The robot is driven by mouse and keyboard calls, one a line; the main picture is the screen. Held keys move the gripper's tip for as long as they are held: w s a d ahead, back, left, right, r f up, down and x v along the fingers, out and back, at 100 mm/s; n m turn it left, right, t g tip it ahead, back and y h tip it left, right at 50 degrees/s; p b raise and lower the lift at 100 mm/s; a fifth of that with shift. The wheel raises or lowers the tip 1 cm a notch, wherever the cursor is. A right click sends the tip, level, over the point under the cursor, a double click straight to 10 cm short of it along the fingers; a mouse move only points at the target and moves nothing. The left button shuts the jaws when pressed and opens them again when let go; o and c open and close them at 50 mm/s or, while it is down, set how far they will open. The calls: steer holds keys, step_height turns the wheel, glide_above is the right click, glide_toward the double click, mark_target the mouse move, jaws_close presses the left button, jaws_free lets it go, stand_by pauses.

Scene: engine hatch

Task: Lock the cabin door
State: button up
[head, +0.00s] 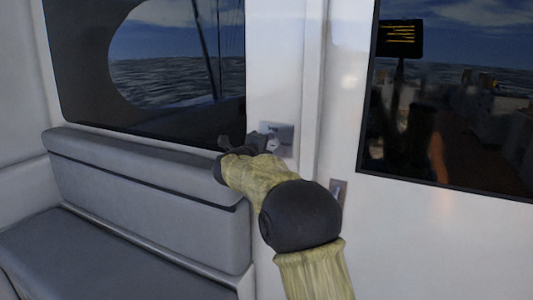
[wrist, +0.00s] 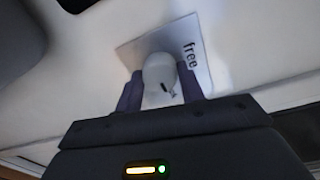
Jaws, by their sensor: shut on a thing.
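The lock plate (head: 286,131) is a small grey metal square on the white wall strip left of the cabin door (head: 350,235). In the wrist view the lock plate (wrist: 202,62) looks tilted and bears the word "free". A pale rounded lock knob (wrist: 160,72) with a small dark mark sits in front of it. My gripper (head: 268,143) is at the plate in the head view. In the wrist view my gripper (wrist: 161,92) has a finger on each side of the knob and is shut on it. The fingers partly cover the knob's sides.
A grey padded bench (head: 150,185) stands left of my arm, close to it. A small recessed metal latch (head: 338,193) is on the door right of my arm. A dark window (head: 450,110) fills the upper right, and an oval window (head: 175,55) is at upper left.

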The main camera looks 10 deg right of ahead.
steer(key=shift+f, duration=0.1)
stand_by(0.4)
steer(key=o, duration=1)
steer(key=shift+d, duration=0.1)
steer(key=shift+c, duration=0.2)
steer(key=shift+s, duration=0.15)
steer(key=f+b+v, duration=0.1)
steer(key=b+v, duration=0.1)
steer(key=v, duration=1.5)
steer(key=shift+a+r, duration=0.2)
steer(key=shift+r, duration=0.2)
